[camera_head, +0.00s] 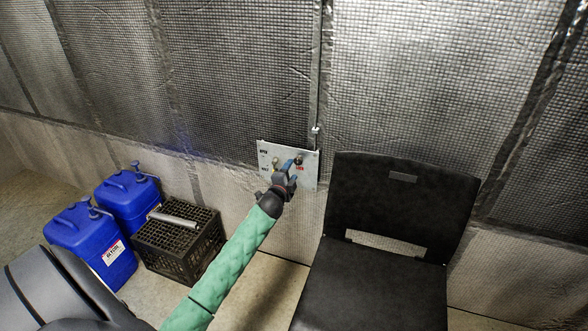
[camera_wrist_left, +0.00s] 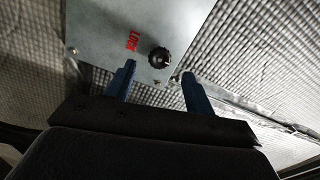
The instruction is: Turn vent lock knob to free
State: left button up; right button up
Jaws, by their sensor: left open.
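The vent lock knob (camera_wrist_left: 159,57) is a round black knob on a grey metal panel (camera_wrist_left: 105,27), beside a red "LOCK" label. In the head view the panel (camera_head: 310,178) is fixed to the quilted wall, and a dark knob (camera_head: 299,161) shows near its upper right, above a red label. My left gripper (camera_head: 289,168) is in front of the panel. In the left wrist view its two blue fingers (camera_wrist_left: 158,80) are open, one on each side below the knob, with nothing between them. Whether a finger touches the panel I cannot tell. My right gripper is not in view.
A black chair (camera_head: 400,200) stands close to the right of the panel. Two blue jerrycans (camera_head: 95,235) and a black crate (camera_head: 178,250) stand on the floor to the left. A vertical conduit (camera_head: 316,80) runs down the wall to the panel.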

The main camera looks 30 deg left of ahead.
pick_arm(q)
jog(key=shift+v, duration=1.2)
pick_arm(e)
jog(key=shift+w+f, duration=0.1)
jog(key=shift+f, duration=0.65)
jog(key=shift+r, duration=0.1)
